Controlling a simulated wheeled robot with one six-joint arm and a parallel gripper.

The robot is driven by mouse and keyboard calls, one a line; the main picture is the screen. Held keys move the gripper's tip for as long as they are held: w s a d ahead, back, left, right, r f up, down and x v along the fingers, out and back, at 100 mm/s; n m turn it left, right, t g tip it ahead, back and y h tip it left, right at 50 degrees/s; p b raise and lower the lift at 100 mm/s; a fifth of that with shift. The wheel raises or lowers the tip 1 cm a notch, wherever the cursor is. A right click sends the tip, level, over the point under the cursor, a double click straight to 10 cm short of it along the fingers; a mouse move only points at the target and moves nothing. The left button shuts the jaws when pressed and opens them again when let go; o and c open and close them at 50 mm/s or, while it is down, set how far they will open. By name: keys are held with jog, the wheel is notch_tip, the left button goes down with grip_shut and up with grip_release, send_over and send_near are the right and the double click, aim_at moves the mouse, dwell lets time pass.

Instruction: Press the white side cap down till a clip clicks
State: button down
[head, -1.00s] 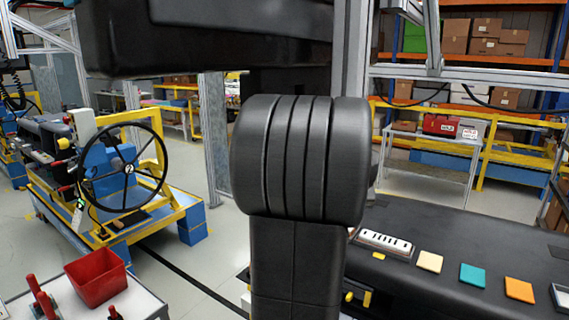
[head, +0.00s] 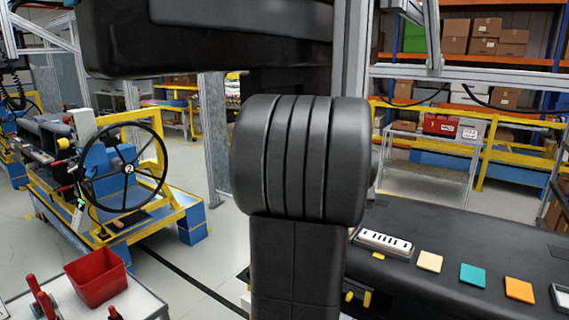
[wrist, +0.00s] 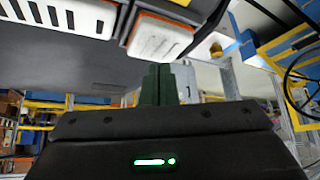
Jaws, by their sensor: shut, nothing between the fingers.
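The white side cap (wrist: 160,38) is in the wrist view, with an orange-red edge around part of it. It sits at the end of the dark dashboard, beside the white slotted vent panel (wrist: 62,14). My gripper (wrist: 160,70) shows its dark green fingers together, with nothing between them. The fingertips are close to the cap's lower edge in the picture; I cannot tell if they touch it. In the head view my arm hides the gripper and most or all of the cap. No clip can be made out.
A red bin (head: 96,277) stands on a white table at lower left. A steering wheel rig (head: 125,168) stands behind it.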

jog(key=shift+s+f+b, duration=0.15)
jog(key=shift+f+b, duration=0.7)
jog(key=shift+f, duration=0.4)
dwell(0.7)
jog(key=shift+r, duration=0.1)
notch_tip(320, 180, up, 6)
jog(key=p, duration=0.4)
jog(key=shift+r, duration=1.1)
jog(key=shift+w+r, duration=0.2)
jog(key=shift+r, duration=0.05)
dwell(0.3)
jog(key=shift+f, duration=0.15)
